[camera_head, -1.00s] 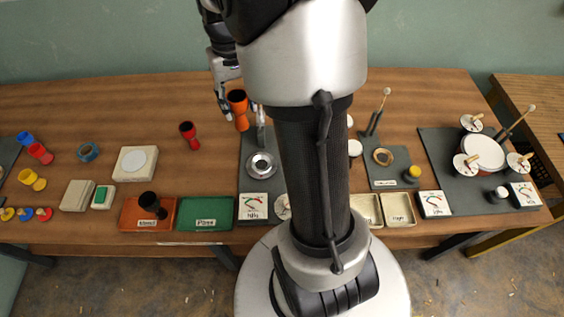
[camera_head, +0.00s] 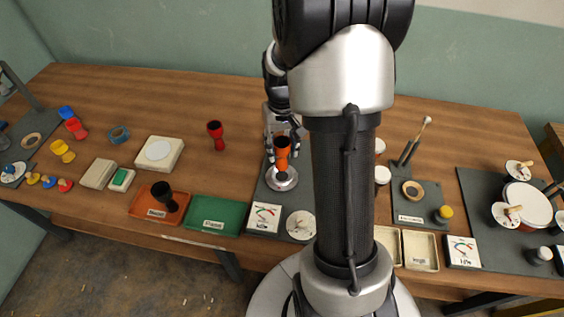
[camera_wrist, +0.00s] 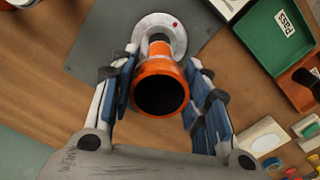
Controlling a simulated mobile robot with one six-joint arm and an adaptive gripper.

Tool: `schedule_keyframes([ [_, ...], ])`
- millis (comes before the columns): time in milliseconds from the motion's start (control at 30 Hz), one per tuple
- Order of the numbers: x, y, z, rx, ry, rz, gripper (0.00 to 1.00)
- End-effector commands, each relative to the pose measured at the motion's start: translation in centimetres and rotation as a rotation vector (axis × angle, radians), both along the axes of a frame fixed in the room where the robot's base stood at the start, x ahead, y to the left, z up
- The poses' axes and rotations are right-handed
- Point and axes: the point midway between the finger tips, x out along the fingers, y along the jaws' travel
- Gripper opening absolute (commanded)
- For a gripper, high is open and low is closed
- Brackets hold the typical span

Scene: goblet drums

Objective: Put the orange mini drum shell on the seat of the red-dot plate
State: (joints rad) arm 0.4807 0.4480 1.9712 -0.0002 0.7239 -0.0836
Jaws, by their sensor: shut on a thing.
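The orange mini drum shell (camera_head: 282,153) is held upright in my gripper (camera_head: 283,148). In the wrist view the shell (camera_wrist: 158,68) shows its dark open mouth between the two fingers of my gripper (camera_wrist: 160,88). The round silvery red-dot plate (camera_head: 283,183) is right below the shell in the head view. In the wrist view the plate (camera_wrist: 180,40) shows its red dot on the right of its rim, and the shell's lower end overlaps its central seat. I cannot tell whether the shell touches the seat.
The plate lies on a dark grey mat (camera_wrist: 105,45). A red goblet shell (camera_head: 215,134) stands to the left. A green tray (camera_head: 217,214) and an orange tray (camera_head: 150,205) holding a black shell (camera_head: 163,195) are at the front left. My arm hides part of the table.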

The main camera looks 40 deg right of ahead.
Motion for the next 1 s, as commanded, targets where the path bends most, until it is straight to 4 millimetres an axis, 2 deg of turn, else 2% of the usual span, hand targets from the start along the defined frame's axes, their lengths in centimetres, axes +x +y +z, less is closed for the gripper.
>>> schedule_keyframes([
  [233, 0.0, 0.0, -1.9, 0.0, 0.0, 0.0, 0.19],
  [433, 0.0, 0.0, -5.0, 0.0, 0.0, 0.0, 0.19],
  [867, 0.1, 0.0, -5.6, -0.001, -0.002, 0.0, 0.19],
  [900, 0.1, 0.0, -5.5, -0.001, -0.002, 0.0, 0.46],
  [1000, 0.1, 0.0, -5.5, -0.001, -0.002, 0.0, 0.52],
])
